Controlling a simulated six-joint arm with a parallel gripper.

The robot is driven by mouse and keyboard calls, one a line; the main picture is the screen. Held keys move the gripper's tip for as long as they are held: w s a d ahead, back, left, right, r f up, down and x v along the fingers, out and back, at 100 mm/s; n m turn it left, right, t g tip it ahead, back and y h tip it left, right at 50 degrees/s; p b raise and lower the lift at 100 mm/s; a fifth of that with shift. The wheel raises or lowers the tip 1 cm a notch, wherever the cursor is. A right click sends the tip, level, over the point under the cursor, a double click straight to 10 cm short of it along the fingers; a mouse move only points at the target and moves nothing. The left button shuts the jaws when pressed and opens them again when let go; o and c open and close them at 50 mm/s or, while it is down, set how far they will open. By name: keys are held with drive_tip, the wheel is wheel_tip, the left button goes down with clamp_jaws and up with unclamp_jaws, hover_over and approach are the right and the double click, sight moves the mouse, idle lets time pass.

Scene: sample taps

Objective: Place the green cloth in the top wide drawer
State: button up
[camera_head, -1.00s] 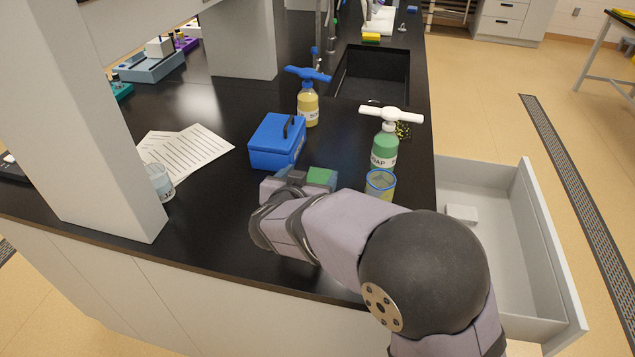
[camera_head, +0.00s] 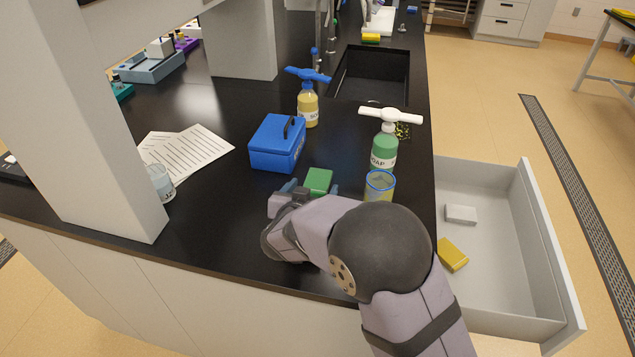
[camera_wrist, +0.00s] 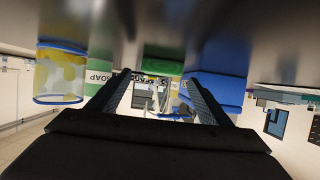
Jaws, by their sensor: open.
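The green cloth (camera_head: 318,180) is a small folded block lying on the black counter, in front of the blue box. In the wrist view, which is upside down, a green patch (camera_wrist: 163,53) that looks like the cloth shows beyond the fingertips. My gripper (camera_head: 310,188) is low over the counter at the near side of the cloth. Its two fingers are spread in the wrist view (camera_wrist: 156,78), with nothing held between them. Whether the fingertips flank the cloth's near edge is unclear. The wide drawer (camera_head: 545,240) at the right is pulled open.
In the drawer lie a yellow block (camera_head: 452,254) and a white block (camera_head: 461,214). A blue-rimmed cup (camera_head: 379,188) and a green soap bottle (camera_head: 384,150) stand right of the cloth. The blue box (camera_head: 277,143) and yellow soap bottle (camera_head: 308,106) are behind it.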

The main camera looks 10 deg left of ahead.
sight(317, 181)
drive_tip(key=shift+p+x, duration=0.4)
drive_tip(key=shift+x, duration=1.85)
drive_tip(key=shift+r, duration=0.15)
drive_tip(key=shift+c, duration=0.3)
drive_tip(key=c, duration=1.1)
drive_tip(key=shift+c, duration=0.3)
drive_tip(key=shift+r, duration=0.1)
wheel_tip(317, 181, up, 14)
drive_tip(key=p, duration=0.4)
drive_tip(key=shift+f, duration=0.2)
